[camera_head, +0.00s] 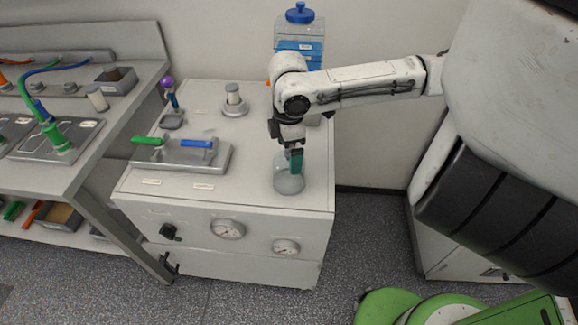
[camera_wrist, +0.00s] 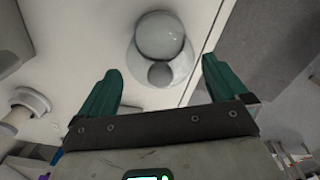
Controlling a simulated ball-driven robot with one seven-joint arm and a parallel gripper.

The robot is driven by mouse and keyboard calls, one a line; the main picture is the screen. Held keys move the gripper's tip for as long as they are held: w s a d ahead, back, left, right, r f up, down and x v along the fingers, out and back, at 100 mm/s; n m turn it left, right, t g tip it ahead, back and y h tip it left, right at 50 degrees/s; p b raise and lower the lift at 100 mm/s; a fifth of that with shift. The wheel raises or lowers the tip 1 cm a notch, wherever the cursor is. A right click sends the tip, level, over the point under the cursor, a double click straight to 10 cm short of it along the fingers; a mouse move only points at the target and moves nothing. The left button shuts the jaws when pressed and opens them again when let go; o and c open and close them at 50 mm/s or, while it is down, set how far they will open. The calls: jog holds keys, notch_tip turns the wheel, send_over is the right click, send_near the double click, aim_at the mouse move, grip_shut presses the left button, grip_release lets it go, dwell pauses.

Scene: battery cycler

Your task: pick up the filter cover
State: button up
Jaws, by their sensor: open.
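A clear grey domed piece with a round knob, which looks like the filter cover (camera_head: 289,184), stands at the front right of the white cabinet top. In the wrist view the cover (camera_wrist: 178,64) lies beyond my fingertips, roughly midway between them. My gripper (camera_head: 294,160) points down just above the cover, and its green finger overlaps the cover's upper part in the head view. In the wrist view my gripper (camera_wrist: 160,66) has its two green fingers wide apart with nothing between them. Whether a finger touches the cover cannot be told.
A grey tray (camera_head: 222,160) with green and blue handles lies left of the cover. A round fitting with an upright cylinder (camera_head: 234,100) and a purple-topped tool (camera_head: 170,92) stand farther back. A blue-lidded clear container (camera_head: 299,32) is behind my arm. The cabinet's front edge is close.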

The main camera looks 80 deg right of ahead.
jog(key=shift+f, duration=0.4)
jog(key=c, duration=1.1)
